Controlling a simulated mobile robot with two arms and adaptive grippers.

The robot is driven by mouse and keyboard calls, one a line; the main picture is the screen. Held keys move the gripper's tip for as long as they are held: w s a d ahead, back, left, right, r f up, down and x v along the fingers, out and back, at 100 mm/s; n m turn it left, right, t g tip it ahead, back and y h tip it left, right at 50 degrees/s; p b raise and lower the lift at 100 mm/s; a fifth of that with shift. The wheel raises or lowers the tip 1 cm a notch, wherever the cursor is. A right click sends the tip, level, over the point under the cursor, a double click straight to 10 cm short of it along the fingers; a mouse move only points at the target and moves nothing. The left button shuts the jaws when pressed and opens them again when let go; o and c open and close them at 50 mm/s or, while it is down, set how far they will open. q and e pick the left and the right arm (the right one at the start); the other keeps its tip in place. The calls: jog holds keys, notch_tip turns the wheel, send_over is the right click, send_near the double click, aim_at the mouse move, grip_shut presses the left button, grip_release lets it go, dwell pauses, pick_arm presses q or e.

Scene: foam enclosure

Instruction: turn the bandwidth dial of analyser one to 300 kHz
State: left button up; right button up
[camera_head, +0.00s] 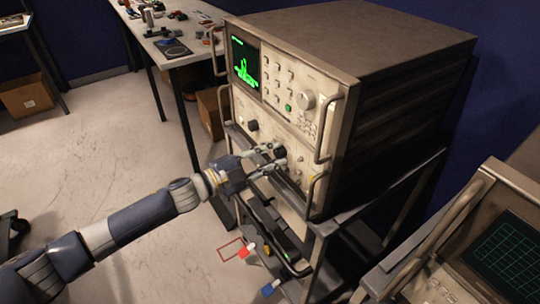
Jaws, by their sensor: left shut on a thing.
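The analyser (350,55) is a large beige instrument on a metal rack, with a lit screen (245,62) showing a green trace. Its front panel has several buttons, a big pale knob (306,101) and a dark knob (252,125) on the lower part. My left gripper (276,157) reaches in from the left to the lower panel. Its fingers are shut around a dark dial (280,152), which they partly cover. The dial's markings are too small to read, so its setting cannot be told. My right gripper is not in view.
Metal handles (333,125) stand out from the panel's sides. A second instrument (495,235) with a green grid screen is at the lower right. A cluttered table (190,50) stands behind at the left. The floor at left is mostly clear.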

pick_arm(q)
jog(key=o, duration=1.1)
jog(key=shift+c, duration=0.2)
jog(key=v, duration=1.2)
